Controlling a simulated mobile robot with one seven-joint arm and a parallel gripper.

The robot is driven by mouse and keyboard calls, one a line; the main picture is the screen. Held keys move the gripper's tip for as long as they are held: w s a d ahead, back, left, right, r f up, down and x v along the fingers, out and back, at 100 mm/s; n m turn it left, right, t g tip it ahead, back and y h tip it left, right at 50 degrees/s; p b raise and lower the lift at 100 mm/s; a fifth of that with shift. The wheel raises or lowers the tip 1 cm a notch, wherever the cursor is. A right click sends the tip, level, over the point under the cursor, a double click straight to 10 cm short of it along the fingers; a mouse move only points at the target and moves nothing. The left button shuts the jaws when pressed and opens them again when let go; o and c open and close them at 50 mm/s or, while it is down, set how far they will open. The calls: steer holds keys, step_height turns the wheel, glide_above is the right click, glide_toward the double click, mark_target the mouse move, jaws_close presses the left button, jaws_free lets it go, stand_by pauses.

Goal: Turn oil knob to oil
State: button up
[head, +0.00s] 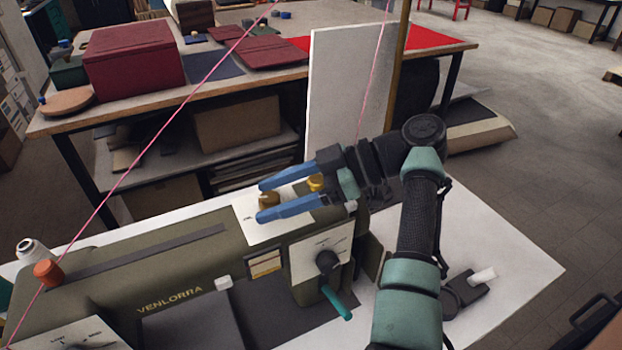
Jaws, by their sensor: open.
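A brown-gold knob (268,199) sits on a white plate (247,229) on top of the olive sewing machine (150,272). I take it to be the oil knob; the plate's lettering is too small to read. My gripper (262,201) comes in from the right with its blue fingers open. In the head view one finger lies above the knob and one below it, and they partly cover the plate. I cannot tell whether either finger touches the knob or how high they are above it. A brighter gold piece (316,182) shows beside the upper finger.
A black knob (327,262) on a white dial plate and a teal lever (337,303) are on the machine's front. Pink thread runs up from an orange cap (48,272). A white panel (340,90) stands behind. A workbench (440,48) holds a maroon box (133,62).

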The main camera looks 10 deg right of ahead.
steer(key=v, duration=1.2)
steer(key=shift+f, duration=0.1)
